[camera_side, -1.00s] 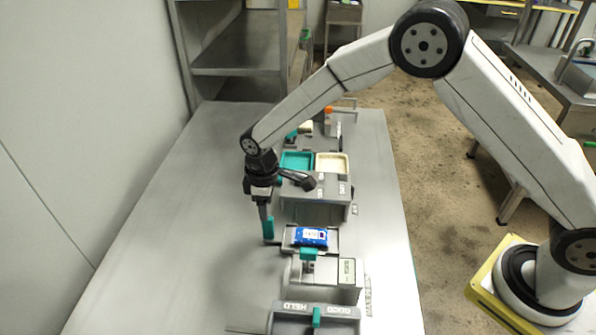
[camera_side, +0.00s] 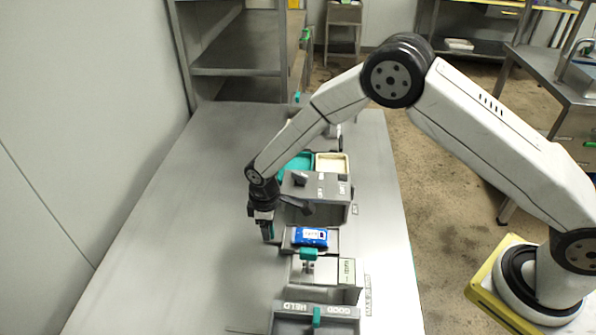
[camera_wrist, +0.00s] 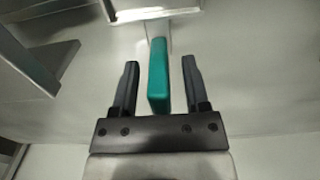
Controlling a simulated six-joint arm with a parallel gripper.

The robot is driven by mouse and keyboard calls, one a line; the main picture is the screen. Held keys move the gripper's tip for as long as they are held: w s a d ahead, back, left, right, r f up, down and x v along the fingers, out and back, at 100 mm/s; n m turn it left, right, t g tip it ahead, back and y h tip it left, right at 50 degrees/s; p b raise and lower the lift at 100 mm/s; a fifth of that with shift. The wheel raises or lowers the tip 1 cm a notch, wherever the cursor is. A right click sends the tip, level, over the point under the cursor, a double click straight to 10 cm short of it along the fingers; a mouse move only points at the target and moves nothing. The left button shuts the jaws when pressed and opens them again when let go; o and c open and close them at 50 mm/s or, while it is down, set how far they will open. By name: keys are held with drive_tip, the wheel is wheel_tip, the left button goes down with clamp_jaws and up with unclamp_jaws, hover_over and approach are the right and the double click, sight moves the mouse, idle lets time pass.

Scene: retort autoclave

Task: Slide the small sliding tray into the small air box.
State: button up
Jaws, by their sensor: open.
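The small sliding tray (camera_side: 289,244) is a grey tray on the table, with a blue pouch (camera_side: 311,237) lying in it. A teal upright handle (camera_wrist: 159,76) stands at its left side. My gripper (camera_side: 268,236) is at that handle, pointing down. In the wrist view, my gripper (camera_wrist: 160,75) is open, with one dark finger on each side of the handle and a visible gap on both sides. A grey box (camera_side: 342,277) with a teal piece on top stands just in front of the tray. I cannot read its label to confirm it is the small air box.
A larger grey unit (camera_side: 328,209) with teal and cream bins (camera_side: 332,163) stands behind the tray. A bin marked HELD and GOOD (camera_side: 340,312) is at the front. The table (camera_side: 170,240) is clear on the left. A metal shelf (camera_side: 235,72) stands at the back.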

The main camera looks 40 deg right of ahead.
clamp_jaws()
idle(1.4)
